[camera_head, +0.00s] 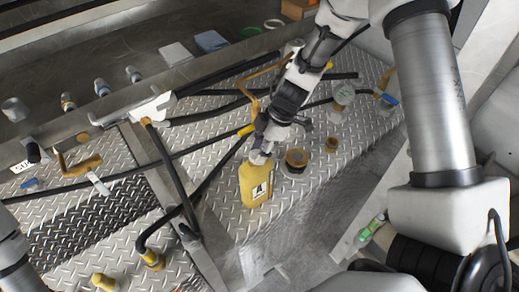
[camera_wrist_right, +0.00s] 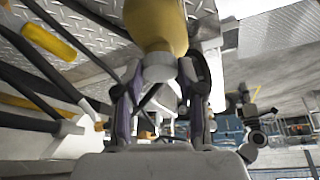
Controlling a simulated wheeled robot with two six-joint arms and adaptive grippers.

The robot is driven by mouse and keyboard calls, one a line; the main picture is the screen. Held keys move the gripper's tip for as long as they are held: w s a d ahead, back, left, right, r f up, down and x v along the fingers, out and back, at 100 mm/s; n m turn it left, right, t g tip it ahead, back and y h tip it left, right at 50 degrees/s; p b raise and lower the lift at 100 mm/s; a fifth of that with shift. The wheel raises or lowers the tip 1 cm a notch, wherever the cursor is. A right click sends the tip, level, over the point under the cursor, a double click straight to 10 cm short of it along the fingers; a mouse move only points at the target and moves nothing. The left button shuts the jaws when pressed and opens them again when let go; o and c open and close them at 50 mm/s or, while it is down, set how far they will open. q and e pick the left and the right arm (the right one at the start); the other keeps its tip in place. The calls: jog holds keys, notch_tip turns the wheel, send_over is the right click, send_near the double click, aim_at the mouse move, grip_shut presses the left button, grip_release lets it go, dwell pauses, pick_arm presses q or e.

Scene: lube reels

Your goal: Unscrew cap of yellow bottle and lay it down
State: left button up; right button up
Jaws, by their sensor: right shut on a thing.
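The yellow bottle (camera_head: 255,187) stands on the diamond-plate surface near the middle of the head view, with a dark label on its front. My right gripper (camera_head: 262,155) is at the bottle's top, shut on its pale cap. The right wrist view shows the yellow bottle (camera_wrist_right: 157,22) at the top, with the pale grey cap (camera_wrist_right: 159,68) between the fingertips. The fingers hide much of the cap in the head view, and I cannot tell whether it is still seated on the neck. My left gripper is not in view; only part of my left arm shows at the left edge.
An amber-topped container (camera_head: 297,158) stands close to the right of the bottle, with a smaller brown one (camera_head: 331,144) beyond. A clear jar (camera_head: 343,94) stands further back. Black hoses (camera_head: 170,175) cross the plate to the left. Bare plate (camera_head: 225,222) lies left of the bottle.

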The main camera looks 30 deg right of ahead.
jog(key=n+g, duration=0.1)
jog(key=n, duration=0.1)
jog(key=n+g, duration=0.1)
jog(key=n, duration=0.2)
jog(key=shift+w+f, duration=0.1)
jog(key=shift+w, duration=0.1)
jog(key=shift+n+g, duration=0.5)
jog(key=shift+n, duration=0.7)
jog(key=o, duration=0.9)
jog(key=shift+o, duration=1.3)
jog(key=shift+w+d, duration=0.1)
jog(key=shift+w, duration=0.05)
jog(key=o, duration=0.3)
jog(key=shift+o, duration=0.2)
